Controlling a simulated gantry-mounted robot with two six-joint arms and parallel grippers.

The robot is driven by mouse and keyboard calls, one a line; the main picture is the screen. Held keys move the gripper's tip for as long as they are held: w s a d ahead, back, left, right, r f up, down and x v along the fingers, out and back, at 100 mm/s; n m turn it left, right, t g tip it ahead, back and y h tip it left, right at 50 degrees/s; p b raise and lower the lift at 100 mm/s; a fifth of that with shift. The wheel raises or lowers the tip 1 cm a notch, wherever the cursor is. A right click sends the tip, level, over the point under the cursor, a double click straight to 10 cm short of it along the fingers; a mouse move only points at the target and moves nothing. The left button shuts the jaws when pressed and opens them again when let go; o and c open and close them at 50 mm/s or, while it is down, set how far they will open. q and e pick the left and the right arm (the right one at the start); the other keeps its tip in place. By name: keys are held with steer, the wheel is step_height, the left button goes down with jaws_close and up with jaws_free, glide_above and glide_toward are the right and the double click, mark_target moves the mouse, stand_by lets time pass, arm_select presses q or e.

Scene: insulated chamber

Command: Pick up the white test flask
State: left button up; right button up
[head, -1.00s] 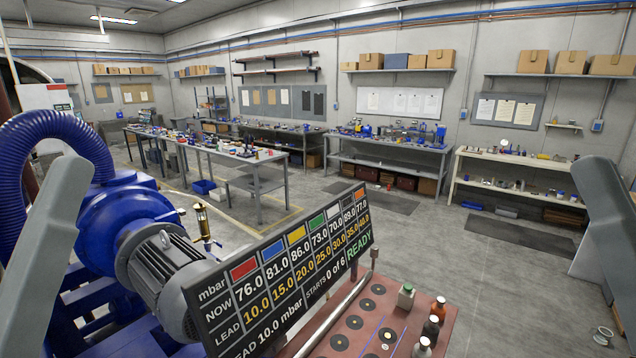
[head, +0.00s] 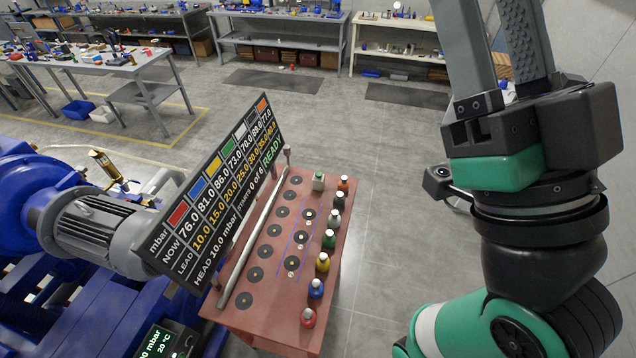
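The white test flask (head: 335,222) looks pale grey with a white cap. It stands upright in the row along the right edge of the red-brown table (head: 285,343), between the green flask (head: 329,240) and the black flask (head: 339,201). My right gripper (head: 490,40) rises at the upper right, well to the right of the flask and apart from it. Its two grey fingers stand apart with floor showing between them; their tips are cut off by the top edge. Nothing is seen between them. My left gripper is out of view.
Orange (head: 342,184), yellow (head: 322,263), blue (head: 316,289) and red (head: 308,318) flasks share the row. A pressure board (head: 220,185) and a rail (head: 250,245) border the left. Floor right of the table is clear.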

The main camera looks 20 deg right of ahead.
stand_by(0.6)
steer(key=o, duration=0.8)
